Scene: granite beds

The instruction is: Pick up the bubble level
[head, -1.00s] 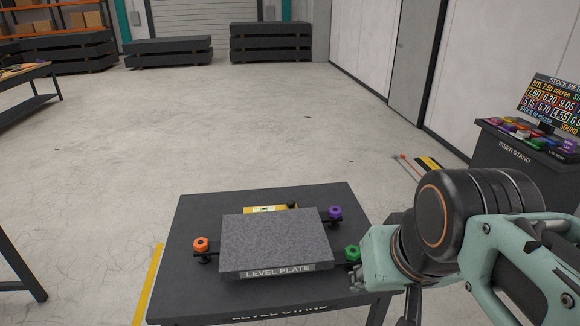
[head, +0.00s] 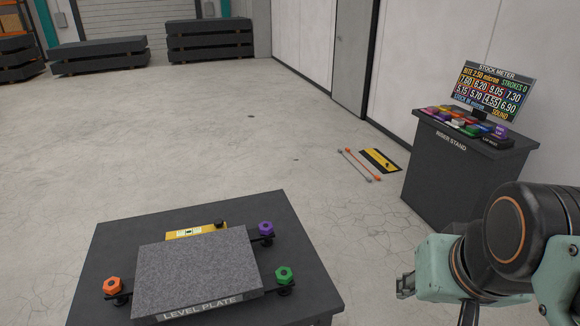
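The bubble level appears as a yellow bar with a pale vial window (head: 188,233) in the head view. It lies on the dark level stand (head: 80,300) along the far edge of the grey granite level plate (head: 195,268), which hides its near side. A small dark knob sits by its right end. My arm is at the lower right, and the end that shows, likely my gripper (head: 405,286), is to the right of the stand and well apart from the level. Its fingers are too small and partly hidden to tell open from shut.
Orange (head: 113,286), green (head: 284,275) and purple (head: 266,229) knobs stand around the plate. The riser stand (head: 460,175) at right carries coloured blocks and a stock meter screen (head: 493,88). Two rods and a yellow-black mat (head: 381,160) lie on the floor. Open floor lies beyond the level stand.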

